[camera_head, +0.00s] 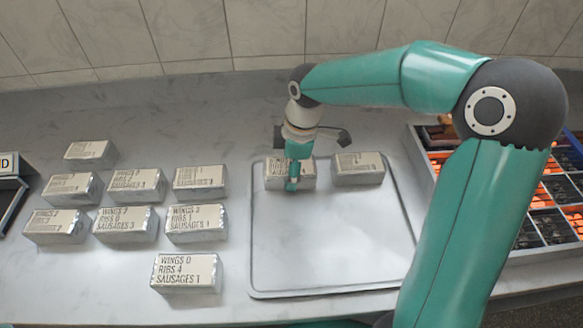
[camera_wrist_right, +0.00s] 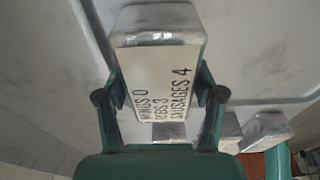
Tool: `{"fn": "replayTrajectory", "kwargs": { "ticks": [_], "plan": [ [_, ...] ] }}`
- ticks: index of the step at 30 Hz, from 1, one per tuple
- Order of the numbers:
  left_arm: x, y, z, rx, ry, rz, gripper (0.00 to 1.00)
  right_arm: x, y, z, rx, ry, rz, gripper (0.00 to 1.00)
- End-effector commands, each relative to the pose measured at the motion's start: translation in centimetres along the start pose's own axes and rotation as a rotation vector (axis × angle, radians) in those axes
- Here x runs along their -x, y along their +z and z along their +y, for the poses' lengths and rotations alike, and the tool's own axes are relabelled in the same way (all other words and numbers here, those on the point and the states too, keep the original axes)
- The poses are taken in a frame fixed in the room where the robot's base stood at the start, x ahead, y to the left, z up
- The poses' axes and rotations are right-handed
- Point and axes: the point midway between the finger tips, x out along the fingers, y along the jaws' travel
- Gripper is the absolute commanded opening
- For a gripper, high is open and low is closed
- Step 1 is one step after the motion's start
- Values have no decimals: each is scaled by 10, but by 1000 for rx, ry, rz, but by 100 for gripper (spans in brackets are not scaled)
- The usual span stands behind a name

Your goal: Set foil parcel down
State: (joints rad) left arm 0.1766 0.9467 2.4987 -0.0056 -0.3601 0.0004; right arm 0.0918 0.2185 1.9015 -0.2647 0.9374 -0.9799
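My right gripper (camera_head: 292,183) is over the back left part of the grey tray (camera_head: 330,284), pointing down. Its fingers (camera_wrist_right: 160,100) straddle a foil parcel (camera_wrist_right: 158,88) and appear pressed against its sides. The label reads wings 0, ribs 3, sausages 4. The same parcel (camera_head: 274,172) shows in the head view, partly hidden by the gripper. It is on the tray or very slightly above it; I cannot tell which. A second foil parcel (camera_head: 358,168) sits on the tray just to its right, with a small gap. My left gripper is not in view.
Several foil parcels stand in rows left of the tray, the nearest (camera_head: 186,273) close to its front left corner. The grill (camera_head: 549,192) with glowing orange sections is at the right, behind my right arm. The front of the tray is clear. A tiled wall (camera_head: 260,28) runs along the back.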

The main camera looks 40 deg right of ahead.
Motion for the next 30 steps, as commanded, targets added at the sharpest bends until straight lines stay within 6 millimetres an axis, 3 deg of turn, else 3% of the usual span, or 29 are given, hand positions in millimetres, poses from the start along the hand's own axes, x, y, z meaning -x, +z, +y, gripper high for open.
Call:
{"fn": "replayTrajectory", "kwargs": {
  "ticks": [1, 4, 17, 23, 30],
  "plan": [
    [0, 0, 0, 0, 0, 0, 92, 0, 0, 0, 0, 0, 0, 77],
    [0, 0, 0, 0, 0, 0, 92, 0, 0, 0, 0, -1, -1, 92],
    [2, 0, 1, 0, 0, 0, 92, 5, 0, 0, 0, 1, 0, 92],
    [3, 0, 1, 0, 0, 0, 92, 33, 0, 1, 0, 5, 1, 92],
    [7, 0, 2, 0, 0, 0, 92, 83, -1, 1, -1, 5, 3, 92]
  ]
}}
